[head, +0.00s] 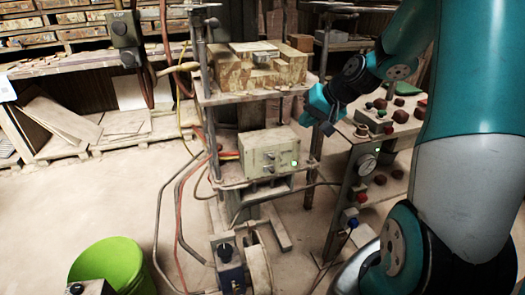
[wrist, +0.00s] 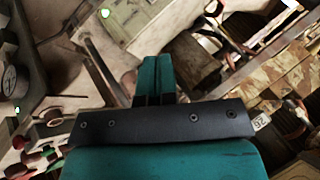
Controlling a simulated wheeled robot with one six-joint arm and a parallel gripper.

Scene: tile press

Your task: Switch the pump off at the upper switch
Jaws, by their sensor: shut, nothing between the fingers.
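A grey switch box with a dark round knob (head: 122,30) hangs at the upper left in the head view, with a second dark knob below it. My gripper (head: 318,107) is in the air right of the press frame, apart from both boxes. In the wrist view its teal fingers (wrist: 155,62) are together and empty.
A pale control box (head: 268,152) with a lit green lamp sits on the press frame's shelf. A panel (head: 375,120) with buttons and a gauge (head: 367,164) stands right, close to my arm. A green bucket (head: 113,265) stands lower left. Hoses hang left of the press; floor beyond is open.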

